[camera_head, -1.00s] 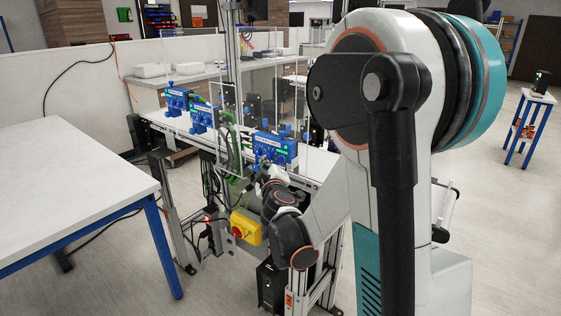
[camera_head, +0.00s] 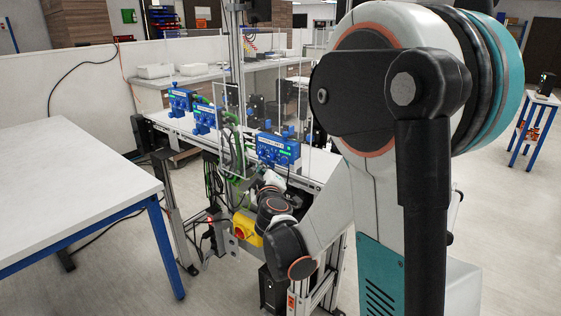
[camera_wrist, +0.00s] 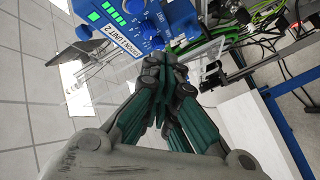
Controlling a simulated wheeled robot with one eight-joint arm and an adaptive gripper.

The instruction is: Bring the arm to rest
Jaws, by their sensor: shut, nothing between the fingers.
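My arm fills the right half of the head view and folds down toward the conveyor frame. My gripper (camera_wrist: 166,68) shows in the wrist view with its dark green fingers drawn together at the tips and nothing between them. Its tips point toward a blue station unit (camera_wrist: 140,18) with green lights and a label. I cannot tell whether they touch it. In the head view the gripper itself is hidden behind my arm links and the conveyor frame.
A belt conveyor (camera_head: 184,126) carries several blue units, the nearest (camera_head: 277,150) close to my arm. A yellow switch box (camera_head: 246,229) sits on its frame. A white table (camera_head: 70,185) stands at left. Clear panels (camera_head: 262,95) rise over the conveyor. Green cables (camera_wrist: 270,25) hang nearby.

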